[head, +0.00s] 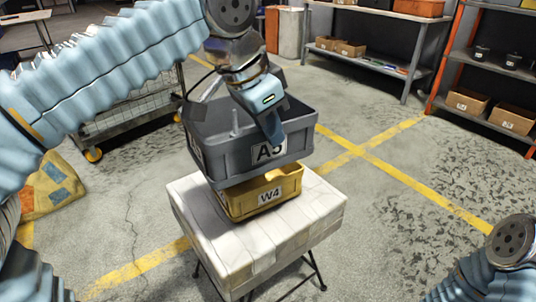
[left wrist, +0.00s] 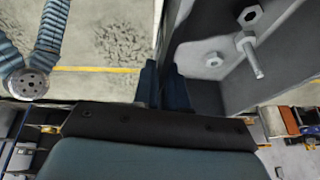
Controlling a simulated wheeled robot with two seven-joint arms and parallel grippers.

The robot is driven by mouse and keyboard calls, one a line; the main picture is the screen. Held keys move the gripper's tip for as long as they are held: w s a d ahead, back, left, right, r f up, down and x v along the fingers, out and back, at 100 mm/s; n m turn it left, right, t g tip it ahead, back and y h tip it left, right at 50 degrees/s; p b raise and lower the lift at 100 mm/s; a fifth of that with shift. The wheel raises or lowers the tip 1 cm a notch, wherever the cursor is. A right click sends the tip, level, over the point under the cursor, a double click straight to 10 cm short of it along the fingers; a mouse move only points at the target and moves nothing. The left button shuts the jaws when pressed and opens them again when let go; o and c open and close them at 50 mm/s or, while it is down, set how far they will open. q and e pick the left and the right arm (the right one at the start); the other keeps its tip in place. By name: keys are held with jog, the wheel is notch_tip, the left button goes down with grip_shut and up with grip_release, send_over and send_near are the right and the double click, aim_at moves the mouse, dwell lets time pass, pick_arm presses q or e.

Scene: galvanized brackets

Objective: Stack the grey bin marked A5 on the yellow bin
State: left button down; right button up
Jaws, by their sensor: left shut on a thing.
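The grey bin marked A5 (head: 222,156) is in the middle of the head view, directly above the yellow bin. My left gripper (head: 272,122) is shut on its near rim, beside the A5 label. In the left wrist view, my left fingers (left wrist: 160,84) pinch the wall of the grey bin (left wrist: 208,98), which holds a bolt and nuts. The yellow bin (head: 284,186), labelled W4, stands on a pale padded stool, its top partly hidden by the grey bin. I cannot tell whether the two bins touch. My right gripper is out of view.
The pale stool top (head: 300,232) has bare room around the yellow bin. A wire trolley (head: 125,125) stands behind at left, a patterned yellow sack (head: 50,190) at far left. Shelves (head: 470,70) with boxes stand at back right. My right arm (head: 505,255) is at lower right.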

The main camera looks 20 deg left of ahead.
pick_arm(q)
jog(key=w+f, duration=0.1)
jog(key=w, duration=0.1)
jog(key=w+a+f, duration=0.1)
jog(key=w, duration=0.1)
jog(key=w+f, duration=0.1)
jog(key=w, duration=0.1)
jog(key=shift+w+a, duration=0.1)
jog(key=shift+a, duration=0.2)
jog(key=w+f, duration=0.2)
jog(key=w+f+b, duration=0.1)
jog(key=shift+a+f, duration=0.35)
jog(key=f, duration=0.2)
jog(key=w+f+b, duration=0.1)
jog(key=f, duration=0.2)
jog(key=shift+w+a, duration=0.2)
jog(key=shift+f+b, duration=0.5)
jog(key=shift+b, duration=0.05)
jog(key=c, duration=1.2)
grip_release()
